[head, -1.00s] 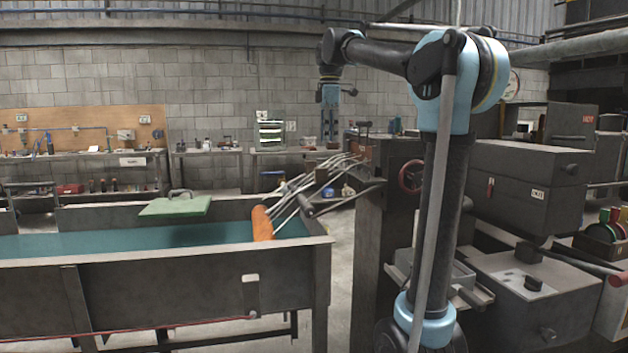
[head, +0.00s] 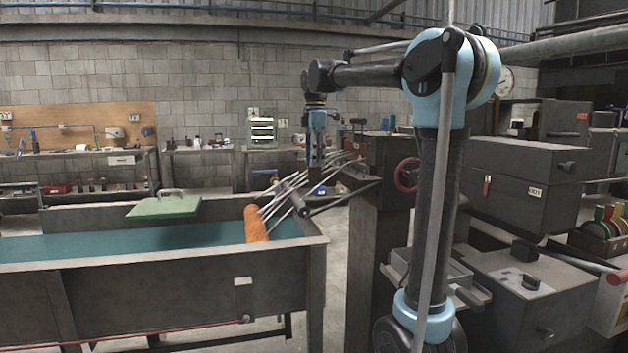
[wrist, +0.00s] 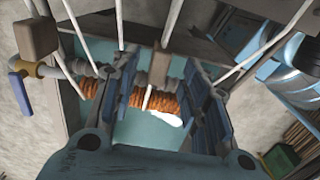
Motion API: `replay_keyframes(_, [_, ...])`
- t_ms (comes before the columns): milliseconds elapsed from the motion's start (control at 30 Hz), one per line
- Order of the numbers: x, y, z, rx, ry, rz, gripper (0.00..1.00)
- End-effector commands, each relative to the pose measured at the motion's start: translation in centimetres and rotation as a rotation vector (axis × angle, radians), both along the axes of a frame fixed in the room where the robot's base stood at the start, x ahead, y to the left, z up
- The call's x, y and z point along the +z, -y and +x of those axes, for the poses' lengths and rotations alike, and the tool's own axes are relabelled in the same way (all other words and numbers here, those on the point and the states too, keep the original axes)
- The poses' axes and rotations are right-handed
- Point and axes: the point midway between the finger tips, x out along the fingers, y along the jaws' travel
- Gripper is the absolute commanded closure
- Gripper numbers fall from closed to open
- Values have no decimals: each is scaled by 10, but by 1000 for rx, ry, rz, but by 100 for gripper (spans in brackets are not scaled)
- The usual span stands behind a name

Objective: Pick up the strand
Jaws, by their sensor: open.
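Several pale strands (head: 286,196) slope from the machine at the right down into the tank. They also show as white lengths in the wrist view (wrist: 172,20); I cannot tell which one the task means. My gripper (head: 314,176) points down over them. In the wrist view, my gripper (wrist: 160,72) is open, with blue-padded fingers on both sides. Between the fingers show a brown block (wrist: 159,66) and a short pale length (wrist: 148,98), with no contact visible. An orange ribbed roll (wrist: 170,104) lies beyond the fingers; it rests at the tank's right end in the head view (head: 255,224).
A long grey tank (head: 150,290) with a teal inside stands at the left. A green handled lid (head: 165,207) lies across it. The dark machine (head: 385,190) with a red handwheel (head: 407,174) stands close to the right. A workbench (head: 80,157) lies behind.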

Motion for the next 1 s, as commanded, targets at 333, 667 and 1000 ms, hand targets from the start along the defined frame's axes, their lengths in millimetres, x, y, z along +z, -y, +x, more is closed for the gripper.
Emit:
replay_keyframes(333, [-24, -2, 0, 0, 0, 0, 58])
replay_keyframes(667, [-63, -6, 1, 0, 0, 0, 58])
replay_keyframes(1000, [-67, -5, 1, -1, 0, 0, 67])
